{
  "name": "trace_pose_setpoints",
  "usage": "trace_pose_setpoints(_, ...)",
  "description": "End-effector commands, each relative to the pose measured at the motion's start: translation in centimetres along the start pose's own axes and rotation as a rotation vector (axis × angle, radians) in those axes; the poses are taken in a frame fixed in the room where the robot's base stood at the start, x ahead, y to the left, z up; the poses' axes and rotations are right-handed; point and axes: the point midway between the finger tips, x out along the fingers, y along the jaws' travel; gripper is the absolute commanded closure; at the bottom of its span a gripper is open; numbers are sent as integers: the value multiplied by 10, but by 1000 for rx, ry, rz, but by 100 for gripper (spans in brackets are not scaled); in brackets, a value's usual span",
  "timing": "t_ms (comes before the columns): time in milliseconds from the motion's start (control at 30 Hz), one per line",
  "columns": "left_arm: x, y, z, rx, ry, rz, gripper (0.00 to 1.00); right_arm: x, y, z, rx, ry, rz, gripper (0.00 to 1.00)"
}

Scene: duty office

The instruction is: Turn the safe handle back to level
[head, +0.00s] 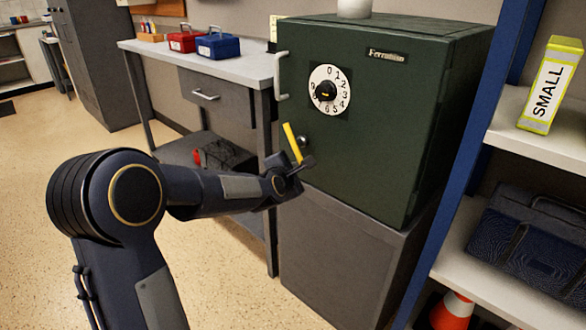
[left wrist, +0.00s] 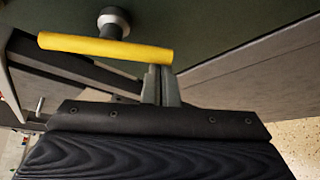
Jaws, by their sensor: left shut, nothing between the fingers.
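The green safe (head: 385,130) stands on a grey cabinet, its door shut. Its yellow handle (head: 291,141) sits on a round metal hub (head: 303,141) low on the door's left side. The handle is steep, leaning with its top to the left. My left gripper (head: 298,168) is at the handle's lower end. In the left wrist view, the yellow handle (left wrist: 90,45) crosses in front of the hub (left wrist: 113,20). My left fingers (left wrist: 161,72) are shut with nothing between them, right by one end of the bar; I cannot tell whether they touch it. My right gripper is out of view.
A white numbered dial (head: 329,90) and a pale grab bar (head: 281,76) are on the safe door. The grey cabinet (head: 335,255) is below. A desk (head: 245,68) with red and blue boxes is at left; a blue-framed shelf (head: 475,150) is at right.

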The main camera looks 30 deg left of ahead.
Motion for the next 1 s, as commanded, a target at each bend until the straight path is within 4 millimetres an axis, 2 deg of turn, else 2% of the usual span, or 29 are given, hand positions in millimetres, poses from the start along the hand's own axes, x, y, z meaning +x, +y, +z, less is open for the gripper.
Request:
trace_pose_setpoints(467, -6, 1, 11, -160, -4, -92, 100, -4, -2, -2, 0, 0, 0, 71)
trace_pose_setpoints(1000, -19, 10, 34, -578, -4, -341, 100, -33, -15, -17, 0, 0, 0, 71)
